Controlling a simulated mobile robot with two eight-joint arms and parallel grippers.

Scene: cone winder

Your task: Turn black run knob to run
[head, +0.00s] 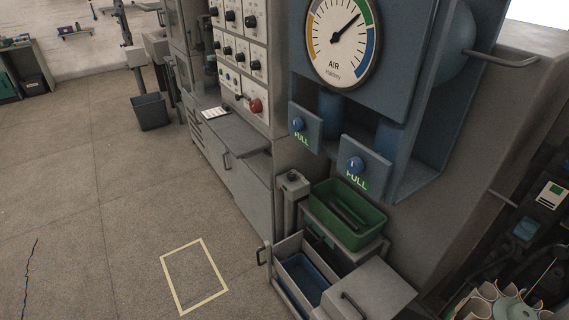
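A pale control panel (237,33) stands at the upper middle of the head view, with several black knobs on it. One black knob (250,21) is at its upper right and another black knob (254,65) is lower down. A red knob or button (255,105) is at the bottom right of the panel, with a small dark control (239,96) left of it. The labels are too small to read, so I cannot tell which one is the run knob or where it points. Neither of my grippers is in view.
A blue unit with an AIR gauge (341,38) and two blue PULL knobs, left (297,124) and right (356,164), juts out at the right. Below are a green bin (346,233) and an open drawer (280,252). Floor at left is clear around a yellow-taped rectangle (168,284).

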